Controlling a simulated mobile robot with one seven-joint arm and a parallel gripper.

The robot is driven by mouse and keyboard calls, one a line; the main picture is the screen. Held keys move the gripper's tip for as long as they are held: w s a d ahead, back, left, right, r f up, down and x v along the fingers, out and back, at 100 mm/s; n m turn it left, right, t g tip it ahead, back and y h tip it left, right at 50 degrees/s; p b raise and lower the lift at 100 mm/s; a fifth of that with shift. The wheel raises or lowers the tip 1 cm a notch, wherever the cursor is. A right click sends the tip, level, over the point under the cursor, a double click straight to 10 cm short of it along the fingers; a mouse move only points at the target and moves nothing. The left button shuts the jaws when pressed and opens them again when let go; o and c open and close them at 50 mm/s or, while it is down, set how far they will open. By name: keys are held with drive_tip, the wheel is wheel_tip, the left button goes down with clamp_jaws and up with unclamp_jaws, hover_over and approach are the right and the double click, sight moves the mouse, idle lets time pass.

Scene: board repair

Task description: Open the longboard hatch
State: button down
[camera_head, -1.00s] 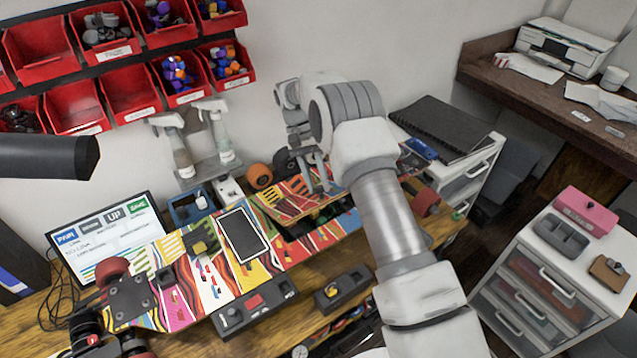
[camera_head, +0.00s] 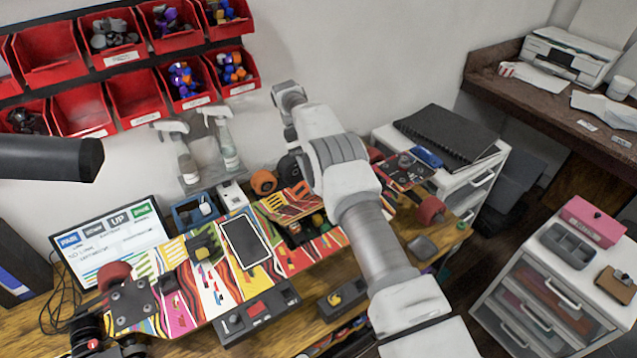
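The longboard (camera_head: 207,285), patterned in bright stripes, lies across the wooden workbench. Its striped hatch panel (camera_head: 288,204) stands tilted up at the back of a dark opening (camera_head: 310,232) in the deck. A small yellowish part shows inside the opening. The right side of the opening and the hatch's right edge are partly covered by my arm. My gripper is hidden behind my arm's wrist, just right of the hatch, so its fingers and any contact with the panel cannot be seen.
A black-framed tablet (camera_head: 245,242) lies on the deck left of the opening. Spray bottles (camera_head: 226,140) stand behind the board. Control boxes (camera_head: 257,312) sit along the front. Red bins (camera_head: 142,94) hang on the wall. A white drawer unit (camera_head: 545,290) stands at right.

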idle(0.5)
drive_tip(key=c, duration=0.5)
unclamp_jaws()
drive_tip(key=shift+r, duration=0.1)
wheel_tip(320, 180, up, 4)
drive_tip(key=shift+f, duration=0.15)
drive_tip(key=shift+d+r, duration=0.2)
drive_tip(key=shift+r, duration=0.05)
drive_tip(key=s+d+r, duration=0.1)
drive_tip(key=d+r, duration=0.1)
drive_tip(key=d, duration=0.1)
drive_tip(key=s+d+r+b, duration=0.1)
drive_tip(key=d+r, duration=0.1)
drive_tip(key=d, duration=0.2)
drive_tip(key=s+d+r, duration=0.1)
drive_tip(key=d+r, duration=0.1)
drive_tip(key=d, duration=0.1)
drive_tip(key=shift+s+d+r, duration=0.35)
